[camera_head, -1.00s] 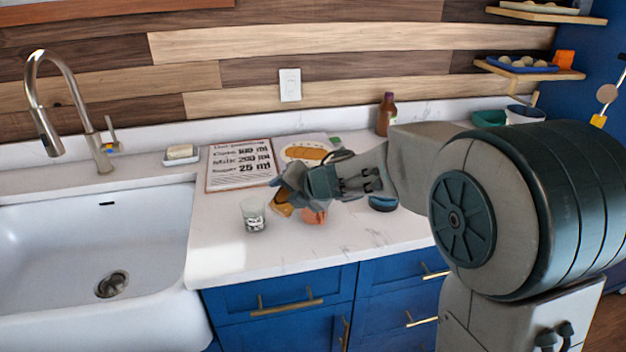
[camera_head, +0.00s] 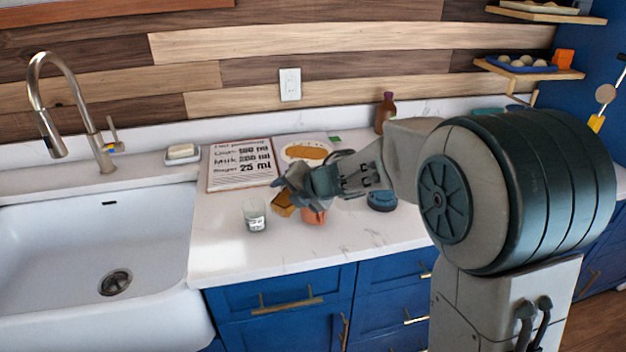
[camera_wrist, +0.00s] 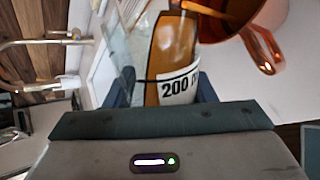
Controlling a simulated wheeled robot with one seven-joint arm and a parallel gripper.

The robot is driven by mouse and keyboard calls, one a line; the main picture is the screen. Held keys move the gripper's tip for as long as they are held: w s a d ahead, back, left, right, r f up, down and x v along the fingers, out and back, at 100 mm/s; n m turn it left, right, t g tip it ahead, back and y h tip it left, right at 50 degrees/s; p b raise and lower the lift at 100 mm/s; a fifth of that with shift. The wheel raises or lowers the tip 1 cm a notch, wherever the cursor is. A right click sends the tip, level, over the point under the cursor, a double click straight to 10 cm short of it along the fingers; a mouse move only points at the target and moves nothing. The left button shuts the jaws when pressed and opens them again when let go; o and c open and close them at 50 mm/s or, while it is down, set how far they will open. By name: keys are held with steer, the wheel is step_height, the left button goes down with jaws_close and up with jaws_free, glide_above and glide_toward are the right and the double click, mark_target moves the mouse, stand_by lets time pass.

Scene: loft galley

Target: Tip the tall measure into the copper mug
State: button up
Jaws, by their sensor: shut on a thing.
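My gripper (camera_head: 292,186) is shut on the tall measure (camera_head: 283,204), an amber-filled vessel. In the wrist view the measure (camera_wrist: 165,50) shows a white label reading 200, its end partly cut off. It is tilted well over from upright. The copper mug (camera_head: 314,216) stands on the counter just right of the measure, partly hidden by my gripper. In the wrist view the mug (camera_wrist: 225,12) is at the top right with its handle, close beside the measure's far end.
A clear labelled glass (camera_head: 254,216) stands left of the measure. A recipe sheet (camera_head: 241,165) lies behind. A dark blue round object (camera_head: 381,200) is to the right, a brown bottle (camera_head: 386,113) at the back. The sink (camera_head: 90,240) is left; the front counter is clear.

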steer(key=shift+w+d+r+m+g+p, duration=0.3)
steer(key=shift+w+r+g+p, duration=0.15)
steer(key=shift+p, duration=1.7)
steer(key=shift+w+r+m+g+y+p, duration=0.15)
steer(key=shift+r+m+g+y+p, duration=0.7)
steer(key=shift+p, duration=3.6)
steer(key=shift+f, duration=0.1)
steer(key=shift+f+n+b, duration=0.25)
steer(key=shift+f+b, duration=0.3)
steer(key=shift+b, duration=0.6)
steer(key=f+n+t+h+b, duration=0.1)
steer(key=b, duration=0.6)
steer(key=shift+a+f, duration=0.1)
steer(key=shift+f, duration=0.1)
steer(key=b, duration=0.1)
steer(key=t+b, duration=0.1)
steer(key=b, duration=0.1)
steer(key=shift+s+a+f+n, duration=0.1)
steer(key=shift+s+f+n, duration=0.05)
steer(key=shift+s+n, duration=0.2)
steer(key=shift+s+r+h, duration=0.1)
steer(key=shift+r+h, duration=0.15)
steer(key=shift+r, duration=0.1)
steer(key=shift+f, duration=0.1)
steer(key=shift+f, duration=0.1)
